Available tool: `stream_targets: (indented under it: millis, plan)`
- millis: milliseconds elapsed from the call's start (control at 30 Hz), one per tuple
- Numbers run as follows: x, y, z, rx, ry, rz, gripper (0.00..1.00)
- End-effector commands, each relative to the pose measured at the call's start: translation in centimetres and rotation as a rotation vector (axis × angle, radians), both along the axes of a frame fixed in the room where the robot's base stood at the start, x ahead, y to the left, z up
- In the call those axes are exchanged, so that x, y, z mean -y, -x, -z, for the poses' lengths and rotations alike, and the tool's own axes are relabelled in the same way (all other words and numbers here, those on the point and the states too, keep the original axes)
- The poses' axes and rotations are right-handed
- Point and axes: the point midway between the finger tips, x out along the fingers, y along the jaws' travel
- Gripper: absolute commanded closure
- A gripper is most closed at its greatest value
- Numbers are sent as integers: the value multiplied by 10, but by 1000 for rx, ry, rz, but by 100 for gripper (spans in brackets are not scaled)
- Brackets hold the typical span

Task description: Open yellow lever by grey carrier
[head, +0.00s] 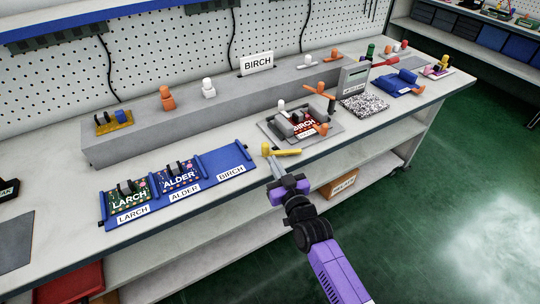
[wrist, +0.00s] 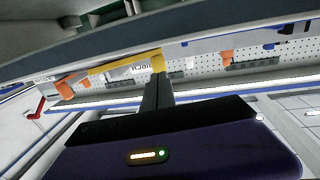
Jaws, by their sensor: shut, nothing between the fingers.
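The yellow lever (head: 284,152) is at the front left corner of the grey carrier (head: 268,127), with its bar lying roughly along the bench front. The carrier holds a dark red board labelled BIRCH (head: 304,125), with orange levers around it. My gripper (head: 273,164) is shut and empty, just in front of the lever's left end. In the wrist view the closed fingertips (wrist: 158,78) overlap the right end of the yellow lever (wrist: 118,69). I cannot tell whether they touch it.
A blue rack (head: 206,178) to the left holds the LARCH (head: 130,197) and ALDER (head: 179,175) boards; its BIRCH place is empty. A grey box (head: 352,78) and speckled pad (head: 364,104) are to the right. A raised grey ledge (head: 200,122) runs behind.

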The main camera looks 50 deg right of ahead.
Motion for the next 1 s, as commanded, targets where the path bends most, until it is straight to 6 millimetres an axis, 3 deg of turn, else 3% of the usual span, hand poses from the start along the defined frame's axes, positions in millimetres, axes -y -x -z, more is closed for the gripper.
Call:
stream_targets:
  millis: [100,300,767,1000]
  plan:
    - [7,-16,-1,0,-1,0,100]
    - [13,-28,-1,2,-1,0,100]
    - [12,-30,0,0,-1,-1,100]
    - [-2,-34,-2,-1,-2,-18,100]
